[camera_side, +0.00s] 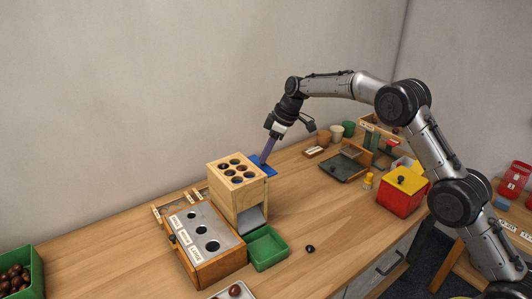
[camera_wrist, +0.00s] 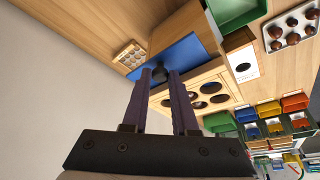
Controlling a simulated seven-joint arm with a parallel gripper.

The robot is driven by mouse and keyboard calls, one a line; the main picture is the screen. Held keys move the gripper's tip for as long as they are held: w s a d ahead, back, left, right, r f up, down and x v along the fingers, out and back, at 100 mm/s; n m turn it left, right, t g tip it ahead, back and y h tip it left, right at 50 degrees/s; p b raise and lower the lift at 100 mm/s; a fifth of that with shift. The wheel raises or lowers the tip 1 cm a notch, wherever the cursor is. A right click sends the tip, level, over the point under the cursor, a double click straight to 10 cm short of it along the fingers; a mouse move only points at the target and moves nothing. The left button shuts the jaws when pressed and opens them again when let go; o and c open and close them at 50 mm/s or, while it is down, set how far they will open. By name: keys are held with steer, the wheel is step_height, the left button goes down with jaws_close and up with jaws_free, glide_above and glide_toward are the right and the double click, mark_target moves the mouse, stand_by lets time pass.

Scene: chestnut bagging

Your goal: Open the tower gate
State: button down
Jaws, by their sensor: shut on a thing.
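The wooden tower (camera_side: 232,203) stands on the bench, with several round holes in its top. Its blue gate plate (camera_side: 262,166) sticks out at the back right side, just below the top. My gripper (camera_side: 267,154) reaches down to the plate from above. In the wrist view, the two dark purple fingers (camera_wrist: 160,78) are closed around a small dark knob on the blue plate (camera_wrist: 178,57). The fingers partly hide the knob. The tower's top with its dark holes (camera_wrist: 205,88) lies beside the fingers there. The inside of the tower is hidden.
A wooden box with a grey holed top (camera_side: 205,230) stands left of the tower. A green tray (camera_side: 268,248) sits in front of the tower, near a dark chestnut (camera_side: 310,249). A red and yellow box (camera_side: 402,192) stands to the right.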

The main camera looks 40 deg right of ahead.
stand_by(0.4)
steer(key=d, duration=0.8)
steer(key=shift+d, duration=0.3)
steer(key=c, duration=0.7)
jaws_free()
steer(key=shift+r, duration=0.15)
steer(key=v, duration=1.3)
steer(key=shift+s+r, duration=0.1)
steer(key=shift+r, duration=0.15)
